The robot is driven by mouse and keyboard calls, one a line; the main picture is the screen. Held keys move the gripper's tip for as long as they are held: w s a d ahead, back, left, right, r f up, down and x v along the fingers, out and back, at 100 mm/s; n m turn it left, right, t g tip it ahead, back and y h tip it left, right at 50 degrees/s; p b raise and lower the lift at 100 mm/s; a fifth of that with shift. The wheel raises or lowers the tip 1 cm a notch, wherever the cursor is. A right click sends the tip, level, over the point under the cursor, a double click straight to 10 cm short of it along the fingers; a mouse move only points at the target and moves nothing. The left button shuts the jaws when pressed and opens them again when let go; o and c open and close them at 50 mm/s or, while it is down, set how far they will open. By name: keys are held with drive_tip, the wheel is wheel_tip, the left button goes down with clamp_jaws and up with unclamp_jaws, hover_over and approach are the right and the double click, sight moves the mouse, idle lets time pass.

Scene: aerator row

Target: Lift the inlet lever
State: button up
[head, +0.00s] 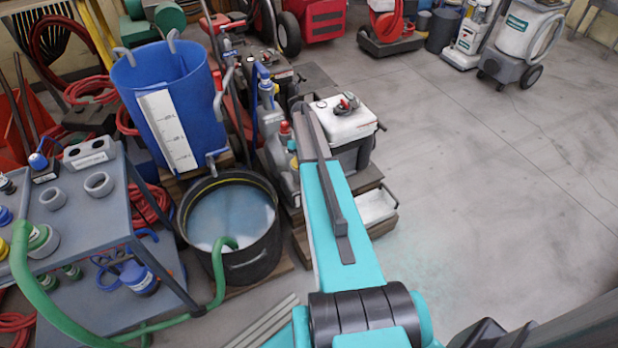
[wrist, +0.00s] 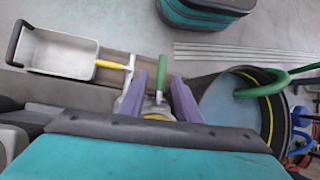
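In the wrist view, my gripper (wrist: 160,86) has its two purple fingers apart. A green-handled lever (wrist: 161,72) stands in the gap as seen from the camera, with space on both sides; I see no contact. A yellow-handled lever (wrist: 108,64) with a pale end lies to the left of the fingers. No label shows which lever is the inlet one. The fitting below the green lever is partly hidden by the fingers and my wrist. In the head view my arm hides my gripper; a grey pump-like unit (head: 285,180) with small coloured knobs stands beside the arm.
A black tub of water (head: 237,222) with a green hose (head: 222,262) stands left of the arm; the tub also shows in the wrist view (wrist: 198,92). A white tray (head: 375,208) sits low on the right. A blue tank (head: 195,95) stands behind.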

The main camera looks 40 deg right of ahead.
drive_tip(key=p+v, duration=0.5)
drive_tip(key=v, duration=0.7)
drive_tip(key=shift+p, duration=0.3)
drive_tip(key=shift+a, duration=0.15)
drive_tip(key=s+a+f+t+h, duration=0.1)
drive_tip(key=s+a, duration=0.2)
drive_tip(key=a, duration=0.8)
drive_tip(key=s+a+n+t+h, duration=0.1)
drive_tip(key=s+a+t, duration=0.15)
drive_tip(key=a, duration=0.95)
drive_tip(key=s+a+f+t+h, duration=0.1)
drive_tip(key=s+a, duration=0.2)
drive_tip(key=a, duration=0.8)
drive_tip(key=s+a+f+g, duration=0.1)
drive_tip(key=s+a+f, duration=0.1)
drive_tip(key=s+f, duration=0.3)
drive_tip(key=s+a+f+g, duration=0.2)
drive_tip(key=s+f, duration=0.3)
drive_tip(key=s, duration=0.8)
drive_tip(key=s+a+f+g, duration=0.1)
drive_tip(key=s+f, duration=0.4)
drive_tip(key=s, duration=0.5)
drive_tip(key=shift+a+f+n, duration=0.3)
drive_tip(key=shift+a+f, duration=0.05)
drive_tip(key=shift+a, duration=0.05)
